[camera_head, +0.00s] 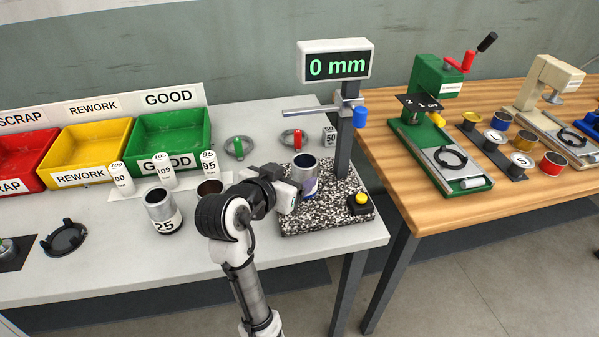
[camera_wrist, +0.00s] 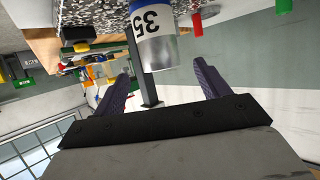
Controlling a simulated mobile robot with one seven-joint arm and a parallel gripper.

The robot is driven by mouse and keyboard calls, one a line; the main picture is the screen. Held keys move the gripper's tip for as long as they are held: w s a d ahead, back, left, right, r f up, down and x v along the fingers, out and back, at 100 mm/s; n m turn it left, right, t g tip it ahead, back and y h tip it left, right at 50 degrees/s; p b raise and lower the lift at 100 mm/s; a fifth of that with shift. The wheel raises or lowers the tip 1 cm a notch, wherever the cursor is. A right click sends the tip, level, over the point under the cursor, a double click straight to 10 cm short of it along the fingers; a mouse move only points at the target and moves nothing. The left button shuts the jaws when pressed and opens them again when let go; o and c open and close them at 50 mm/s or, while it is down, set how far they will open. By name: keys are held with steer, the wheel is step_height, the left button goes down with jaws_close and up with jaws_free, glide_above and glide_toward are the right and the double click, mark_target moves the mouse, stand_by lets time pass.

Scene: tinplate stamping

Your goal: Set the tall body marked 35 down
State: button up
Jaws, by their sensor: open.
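The tall body marked 35 (camera_wrist: 154,38) is a metal can with a white label band. In the wrist view it stands beyond my open fingers, its base on the speckled granite plate (camera_wrist: 113,14). In the head view the same can (camera_head: 305,172) stands upright on the granite plate (camera_head: 330,219) of the height gauge, partly hidden by my gripper. My gripper (camera_head: 289,188) is at the can's left side. In the wrist view the gripper (camera_wrist: 165,88) is open, with nothing between its fingers. The gauge display (camera_head: 336,65) reads 0 mm.
A can marked 25 (camera_head: 162,212) stands left of my arm. The gauge post (camera_head: 346,140) and its arm rise behind the can, and a yellow button (camera_head: 361,199) is at the plate's front right. Red, yellow (camera_head: 92,148) and green (camera_head: 172,136) bins stand at the back left.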

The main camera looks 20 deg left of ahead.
steer(key=v, duration=0.4)
steer(key=shift+s+r, duration=0.2)
steer(key=shift+s, duration=0.15)
